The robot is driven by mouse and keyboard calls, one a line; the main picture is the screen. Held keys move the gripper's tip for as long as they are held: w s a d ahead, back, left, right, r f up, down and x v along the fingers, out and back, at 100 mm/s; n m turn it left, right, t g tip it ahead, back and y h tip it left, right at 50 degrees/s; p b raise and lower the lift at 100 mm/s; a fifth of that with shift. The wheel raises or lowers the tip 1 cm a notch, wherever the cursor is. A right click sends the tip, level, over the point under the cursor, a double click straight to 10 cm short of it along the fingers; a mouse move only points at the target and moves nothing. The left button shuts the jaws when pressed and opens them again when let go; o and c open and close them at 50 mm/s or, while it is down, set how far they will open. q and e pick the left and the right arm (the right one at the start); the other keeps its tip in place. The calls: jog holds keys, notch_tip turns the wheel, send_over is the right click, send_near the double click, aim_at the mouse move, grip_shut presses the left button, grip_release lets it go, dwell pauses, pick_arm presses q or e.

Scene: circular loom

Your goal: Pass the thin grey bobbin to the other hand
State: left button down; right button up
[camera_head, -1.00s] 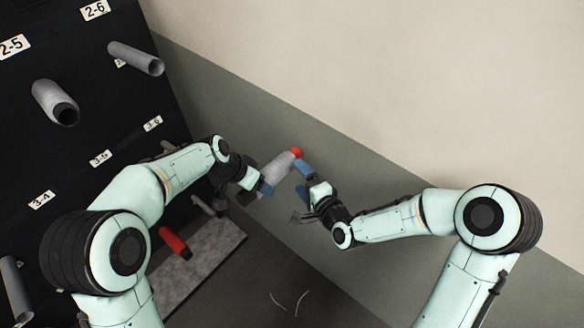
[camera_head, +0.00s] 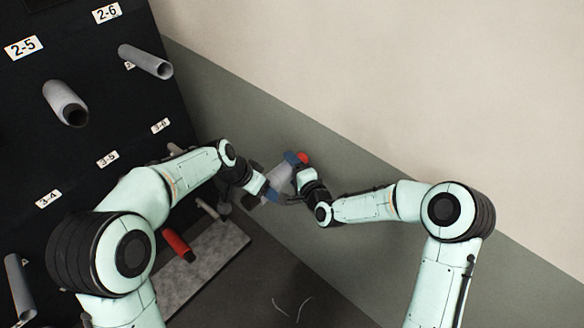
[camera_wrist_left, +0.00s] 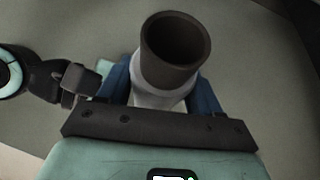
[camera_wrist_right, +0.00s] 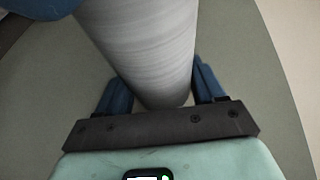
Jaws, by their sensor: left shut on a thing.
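The thin grey bobbin (camera_head: 276,179) is in the air in front of the rack, with a red end pointing up and right. My left gripper (camera_head: 262,190) is shut on it. In the left wrist view the dark hollow end of the bobbin (camera_wrist_left: 178,48) rises between the blue fingers. My right gripper (camera_head: 298,172) is at the red-end side of the bobbin. In the right wrist view the grey body (camera_wrist_right: 150,45) lies between the open blue fingers of my right gripper (camera_wrist_right: 162,92), with gaps on both sides. The contact points are partly hidden in the head view.
A black rack (camera_head: 110,120) with number labels stands at the left. It bears grey bobbins, one near 2-5 (camera_head: 66,103) and one near 2-6 (camera_head: 146,61). A red bobbin (camera_head: 178,245) shows low by a grey ledge (camera_head: 205,262). The wall side at right is clear.

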jog(key=c, duration=0.5)
pick_arm(q)
jog(key=shift+c, duration=0.6)
grip_release()
pick_arm(e)
jog(key=shift+c, duration=0.7)
